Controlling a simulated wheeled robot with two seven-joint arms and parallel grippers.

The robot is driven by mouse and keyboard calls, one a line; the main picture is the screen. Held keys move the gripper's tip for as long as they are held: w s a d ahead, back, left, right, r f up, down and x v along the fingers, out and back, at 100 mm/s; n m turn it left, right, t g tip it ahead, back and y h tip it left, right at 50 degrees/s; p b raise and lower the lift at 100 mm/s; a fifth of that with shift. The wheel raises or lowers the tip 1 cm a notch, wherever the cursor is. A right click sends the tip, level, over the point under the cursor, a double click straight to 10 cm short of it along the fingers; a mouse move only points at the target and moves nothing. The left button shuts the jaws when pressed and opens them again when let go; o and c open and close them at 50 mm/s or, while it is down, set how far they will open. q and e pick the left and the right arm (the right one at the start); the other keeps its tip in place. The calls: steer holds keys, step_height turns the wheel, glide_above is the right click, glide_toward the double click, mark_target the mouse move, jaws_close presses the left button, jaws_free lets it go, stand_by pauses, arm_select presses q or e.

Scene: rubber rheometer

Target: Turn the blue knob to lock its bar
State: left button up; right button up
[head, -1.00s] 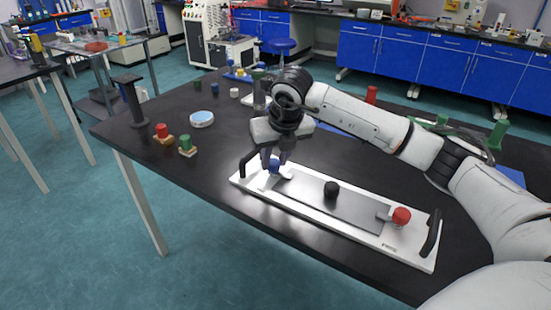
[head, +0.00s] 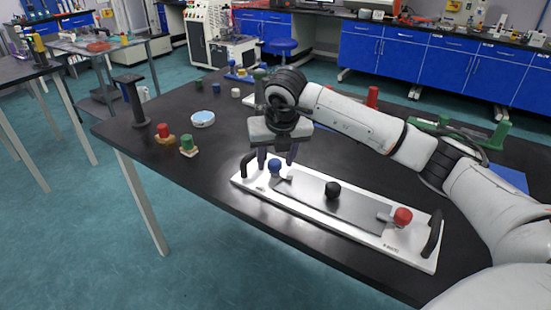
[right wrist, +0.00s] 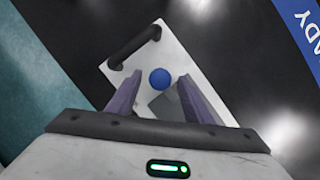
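The blue knob (head: 274,166) stands near the left end of a white base plate (head: 262,188). It also shows in the right wrist view (right wrist: 159,79), ahead of and between my fingers. Its bar is not clearly distinguishable in either view now. My right gripper (head: 277,163) is open and empty, raised above and just behind the knob, with its two fingers apart (right wrist: 157,92). My left gripper is not in view.
On the base plate are a grey metal plate, a black knob (head: 332,190), a red knob (head: 402,216) with a bar pointing left, and black end handles (head: 432,235). Small red (head: 163,131) and green (head: 187,142) topped pieces stand left. The black table between is clear.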

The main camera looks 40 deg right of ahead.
steer(key=v, duration=1)
steer(key=shift+r, duration=0.15)
steer(key=shift+s, duration=0.1)
stand_by(0.3)
